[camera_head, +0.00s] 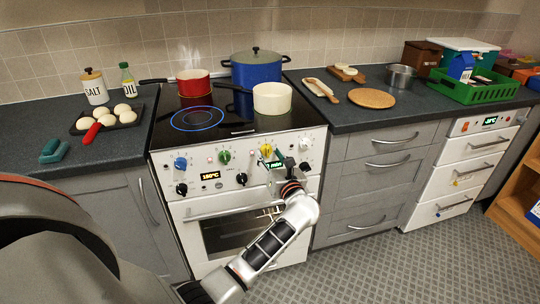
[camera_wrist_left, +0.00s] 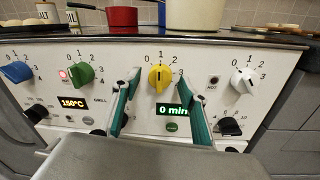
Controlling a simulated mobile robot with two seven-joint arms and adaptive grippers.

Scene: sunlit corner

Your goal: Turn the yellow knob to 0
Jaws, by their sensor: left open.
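The yellow knob (camera_head: 266,150) is on the white front panel of the stove (camera_head: 235,203). In the left wrist view the yellow knob (camera_wrist_left: 160,77) is in the middle, with figures around its top. Its ridge looks about upright, near the 1; the exact setting is hard to read. My left gripper (camera_head: 276,160) is in front of the panel. In the left wrist view its green fingers (camera_wrist_left: 160,84) are open, one on each side of the knob, with visible gaps; whether the tips reach its depth I cannot tell. My right gripper is not in view.
A green knob (camera_wrist_left: 81,73) is left of the yellow one, a white knob (camera_wrist_left: 243,80) right. A display (camera_wrist_left: 172,110) reading "0 min" is below. On the hob stand a red pot (camera_head: 193,83), a blue pot (camera_head: 257,70) and a cream pan (camera_head: 272,98).

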